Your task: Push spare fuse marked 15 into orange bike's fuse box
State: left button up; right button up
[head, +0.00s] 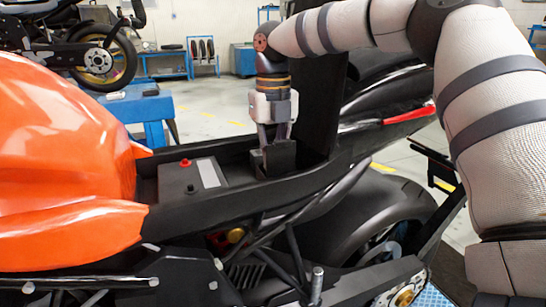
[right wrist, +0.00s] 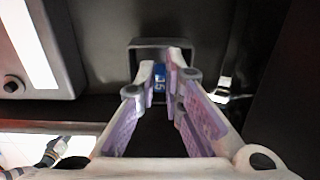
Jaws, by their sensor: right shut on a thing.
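The orange bike (head: 60,150) fills the left and middle of the head view, with its seat area open. My right gripper (head: 274,143) points straight down there, its fingertips at the black fuse box (head: 281,160). In the right wrist view my right gripper (right wrist: 160,75) is shut on a small blue fuse (right wrist: 160,71) with light marking that looks like 15. The fingertips overlap the near part of the dark fuse box (right wrist: 140,43). The fuse's lower end is hidden, so I cannot tell how deep it sits. My left gripper is not in view.
A black battery (head: 178,181) with a red terminal and white label lies left of the fuse box. A dark upright panel (head: 320,110) stands close behind my right gripper. The bike's tail (head: 385,115) extends right, near my right arm. A blue stand (head: 145,108) is behind.

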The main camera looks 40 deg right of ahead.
jog(key=shift+f, duration=0.65)
jog(key=o, duration=0.7)
jog(key=shift+o, duration=0.2)
jog(key=shift+r, duration=0.1)
notch_tip(320, 180, up, 12)
